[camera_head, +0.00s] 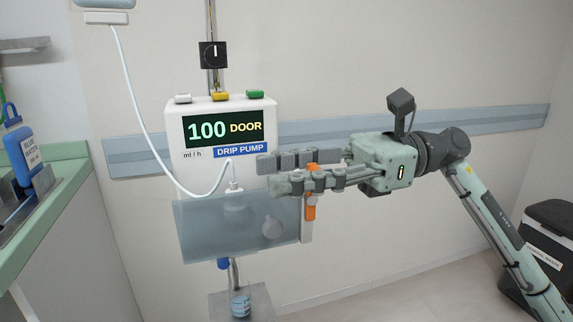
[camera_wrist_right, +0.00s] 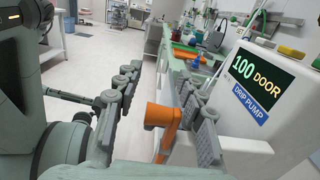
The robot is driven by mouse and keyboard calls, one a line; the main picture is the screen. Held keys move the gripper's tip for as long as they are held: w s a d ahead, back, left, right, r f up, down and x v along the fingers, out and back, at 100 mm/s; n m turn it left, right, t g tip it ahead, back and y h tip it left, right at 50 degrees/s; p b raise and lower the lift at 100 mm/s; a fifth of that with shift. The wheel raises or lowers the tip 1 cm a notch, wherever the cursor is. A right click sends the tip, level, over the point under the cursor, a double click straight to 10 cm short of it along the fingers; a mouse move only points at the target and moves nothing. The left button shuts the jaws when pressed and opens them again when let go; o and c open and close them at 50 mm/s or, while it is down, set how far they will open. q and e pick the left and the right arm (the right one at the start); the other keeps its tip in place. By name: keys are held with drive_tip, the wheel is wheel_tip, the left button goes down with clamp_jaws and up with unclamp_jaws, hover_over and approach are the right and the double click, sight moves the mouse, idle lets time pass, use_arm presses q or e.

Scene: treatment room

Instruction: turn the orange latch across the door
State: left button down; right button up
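The drip pump (camera_head: 180,145) is a white box on the wall with a display reading "100 DOOR". Its translucent blue-grey door (camera_head: 215,235) is below the display. The orange latch (camera_head: 310,212) is at the door's right end and looks roughly upright, beside a pale bracket. My right gripper (camera_head: 268,174) reaches in from the right across the latch, hiding part of it. In the right wrist view, the latch (camera_wrist_right: 162,117) lies between the open fingers (camera_wrist_right: 165,95), close to the right finger; a gap shows on the left side. Contact cannot be told. My left gripper is out of view.
A white tube (camera_head: 133,90) runs down to the pump. A blue bottle (camera_head: 20,148) stands on the green-edged counter (camera_head: 60,200) at left. A blue-grey wall rail (camera_head: 500,118) runs behind my arm. A dark waste bin (camera_head: 550,225) is at right.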

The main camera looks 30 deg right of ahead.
drive_tip(key=shift+c, duration=0.5)
drive_tip(key=shift+a, duration=0.1)
clamp_jaws()
drive_tip(key=shift+f, duration=0.1)
